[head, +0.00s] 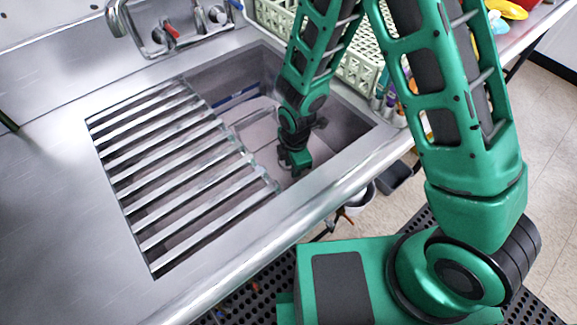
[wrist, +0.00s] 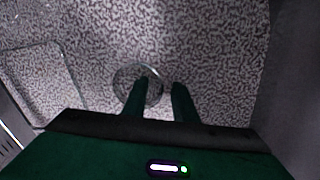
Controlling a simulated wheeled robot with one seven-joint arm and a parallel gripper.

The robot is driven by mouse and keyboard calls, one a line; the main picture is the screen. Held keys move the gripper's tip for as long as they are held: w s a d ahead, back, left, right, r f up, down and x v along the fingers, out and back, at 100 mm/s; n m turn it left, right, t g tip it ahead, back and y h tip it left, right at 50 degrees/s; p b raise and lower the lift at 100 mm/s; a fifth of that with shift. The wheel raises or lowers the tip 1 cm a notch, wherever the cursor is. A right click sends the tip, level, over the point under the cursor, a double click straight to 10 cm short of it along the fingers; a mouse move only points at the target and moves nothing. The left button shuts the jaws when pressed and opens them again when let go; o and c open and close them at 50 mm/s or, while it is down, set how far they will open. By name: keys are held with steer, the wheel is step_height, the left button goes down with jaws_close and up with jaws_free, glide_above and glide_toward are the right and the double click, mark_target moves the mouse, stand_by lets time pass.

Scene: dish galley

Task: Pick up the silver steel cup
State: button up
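My gripper (head: 297,170) reaches down into the sink basin in the head view. No cup can be made out in the head view, where my arm hides part of the basin.
The steel sink basin (head: 347,119) has walls close around my gripper. A slatted metal rack (head: 180,170) covers its left part. A thin-rimmed rectangular shape (wrist: 80,75) lies at left in the wrist view. A faucet (head: 160,32) and a pale green crate (head: 358,68) stand behind.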

jaws_close()
stand_by(0.3)
